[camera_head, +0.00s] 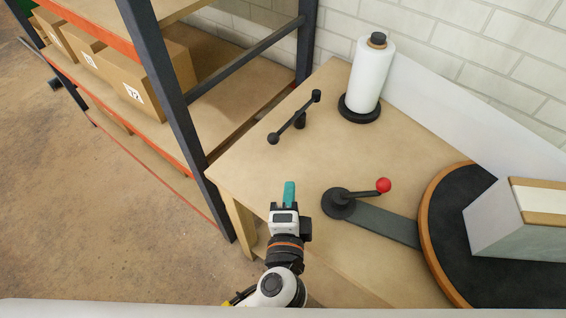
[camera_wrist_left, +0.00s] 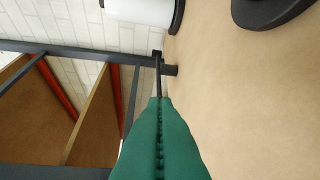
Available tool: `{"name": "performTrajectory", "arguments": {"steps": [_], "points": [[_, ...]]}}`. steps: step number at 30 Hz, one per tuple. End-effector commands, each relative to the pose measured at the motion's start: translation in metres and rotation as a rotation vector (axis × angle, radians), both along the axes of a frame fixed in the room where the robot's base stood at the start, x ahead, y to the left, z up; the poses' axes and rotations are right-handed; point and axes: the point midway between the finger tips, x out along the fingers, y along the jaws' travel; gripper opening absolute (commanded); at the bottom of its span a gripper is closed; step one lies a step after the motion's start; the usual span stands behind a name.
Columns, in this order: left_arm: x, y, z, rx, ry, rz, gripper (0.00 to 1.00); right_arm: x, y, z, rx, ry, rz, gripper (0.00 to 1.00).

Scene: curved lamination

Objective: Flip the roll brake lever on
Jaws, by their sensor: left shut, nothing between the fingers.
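A black lever bar (camera_head: 291,121) with a ball at each end stands on a short post on the wooden table. A white roll (camera_head: 371,75) stands upright on a black base behind it. Another black lever with a red knob (camera_head: 384,185) sits on a round black base (camera_head: 338,204). Which lever is the roll brake is not marked. My left gripper (camera_head: 289,186), with teal fingers, is shut and empty over the table's front left part, left of the red-knobbed lever. In the left wrist view its fingers (camera_wrist_left: 160,103) point toward the black bar (camera_wrist_left: 158,74). Contact cannot be told.
A round black turntable (camera_head: 440,235) with a wooden rim carries a grey block (camera_head: 510,225) at the right. A grey arm (camera_head: 382,222) joins it to the lever base. A shelf with cardboard boxes (camera_head: 140,75) stands at the left. The table (camera_head: 250,160) is bare around the black bar.

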Motion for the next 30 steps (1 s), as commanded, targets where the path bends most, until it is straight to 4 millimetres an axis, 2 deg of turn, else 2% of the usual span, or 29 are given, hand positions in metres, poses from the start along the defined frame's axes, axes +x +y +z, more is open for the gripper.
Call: {"name": "performTrajectory", "arguments": {"steps": [5, 15, 21, 30], "points": [[0.026, -0.001, -0.001, 0.0, -0.003, 0.001, 0.0, 0.0, 0.0, 0.004, 0.0, 0.0, -0.001, 0.0], [0.098, -0.004, -0.011, 0.0, -0.002, 0.002, 0.0, -0.001, 0.0, 0.009, -0.001, 0.001, -0.001, 0.0], [0.117, 0.016, -0.018, 0.002, 0.001, 0.001, 0.0, -0.001, -0.001, 0.014, -0.001, 0.001, -0.001, 0.0], [0.124, 0.023, -0.021, -0.002, 0.002, 0.001, 0.0, -0.001, -0.001, 0.014, -0.001, 0.001, -0.001, 0.0]]}}
